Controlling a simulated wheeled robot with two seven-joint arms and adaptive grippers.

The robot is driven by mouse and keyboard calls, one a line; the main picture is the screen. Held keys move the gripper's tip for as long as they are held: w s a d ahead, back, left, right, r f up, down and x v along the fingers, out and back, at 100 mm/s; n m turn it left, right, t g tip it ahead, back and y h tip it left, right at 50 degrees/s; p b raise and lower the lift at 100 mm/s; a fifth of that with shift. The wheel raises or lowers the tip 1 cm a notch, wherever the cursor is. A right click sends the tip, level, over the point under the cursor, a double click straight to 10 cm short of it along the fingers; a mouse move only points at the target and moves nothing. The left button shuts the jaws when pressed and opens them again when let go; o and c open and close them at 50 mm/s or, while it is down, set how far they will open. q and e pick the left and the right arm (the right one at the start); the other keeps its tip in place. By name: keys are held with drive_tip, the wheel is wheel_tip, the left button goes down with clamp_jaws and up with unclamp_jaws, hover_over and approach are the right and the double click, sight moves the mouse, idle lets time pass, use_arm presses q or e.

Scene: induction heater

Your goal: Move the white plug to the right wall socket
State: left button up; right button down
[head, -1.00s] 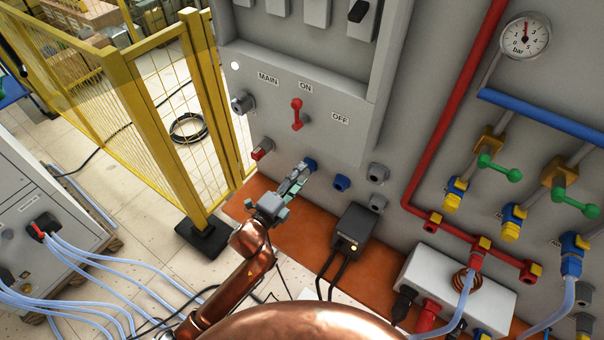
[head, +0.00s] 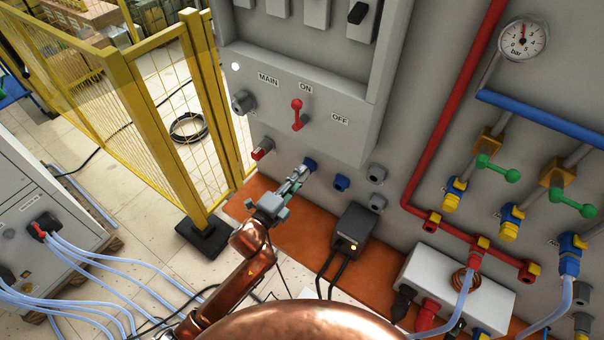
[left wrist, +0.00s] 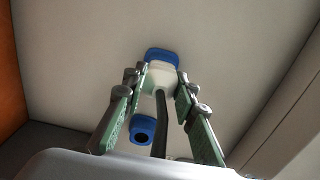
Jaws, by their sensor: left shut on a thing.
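The white plug (left wrist: 159,80) sits at a blue wall socket (left wrist: 162,54), with a dark cable running back from it. In the head view this is the left blue socket (head: 310,163). My left gripper (head: 302,172) reaches it from below; in the left wrist view its green-padded fingers (left wrist: 161,74) are shut on the plug from both sides. The plug is mostly hidden by the fingers in the head view. The right wall socket (head: 341,182), also blue, is empty and shows in the left wrist view (left wrist: 142,130). My right gripper is not in view.
A black box (head: 353,229) with cables stands below the right socket. A red lever (head: 298,112) and a red-tipped fitting (head: 262,148) are on the panel above and left. Grey fittings (head: 378,173) lie to the right. A yellow fence (head: 185,120) stands left.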

use_arm(q)
clamp_jaws()
drive_tip(key=shift+s, duration=0.1)
drive_tip(key=shift+s+a, duration=0.1)
drive_tip(key=shift+a, duration=0.1)
drive_tip(key=shift+p+v, duration=1.2)
drive_tip(key=shift+v, duration=1.55)
